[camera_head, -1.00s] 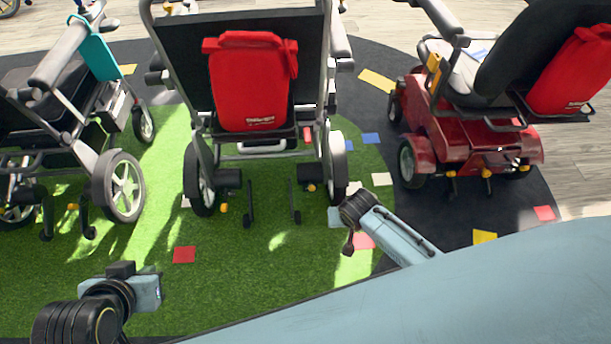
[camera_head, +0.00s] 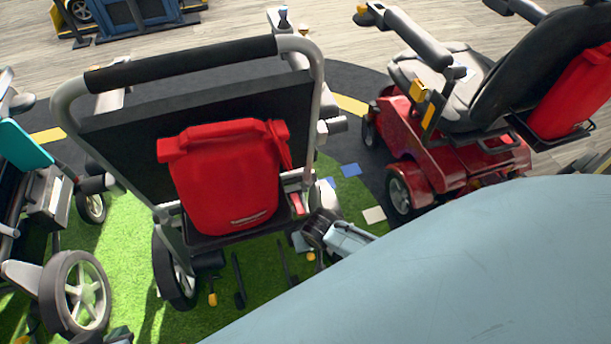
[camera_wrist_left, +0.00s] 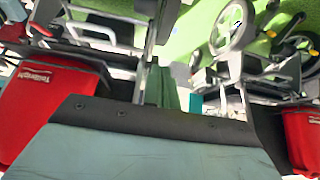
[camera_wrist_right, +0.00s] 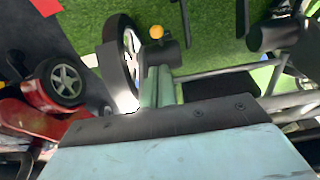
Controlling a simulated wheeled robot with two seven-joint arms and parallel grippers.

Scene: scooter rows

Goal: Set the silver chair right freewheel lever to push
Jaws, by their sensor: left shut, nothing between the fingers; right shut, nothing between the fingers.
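The silver chair (camera_head: 320,75) stands in the middle of the head view, its back towards me, with a red bag on it. A yellow-tipped right freewheel lever (camera_head: 310,256) shows low by its right wheel. Its yellow tip (camera_wrist_right: 156,31) also shows beside the wheel in the right wrist view. My right gripper (camera_wrist_right: 158,72) is shut and empty, a little short of the tip in that picture; contact cannot be told. In the head view my right arm partly hides the right wheel. My left gripper (camera_wrist_left: 168,78) is shut and empty, near chair frames and a red bag.
A red scooter (camera_head: 430,150) stands to the right and a chair with a teal panel (camera_head: 25,155) to the left. Green turf (camera_head: 120,245) lies between the left chair and the silver chair. A blue stand (camera_head: 140,20) is at the back.

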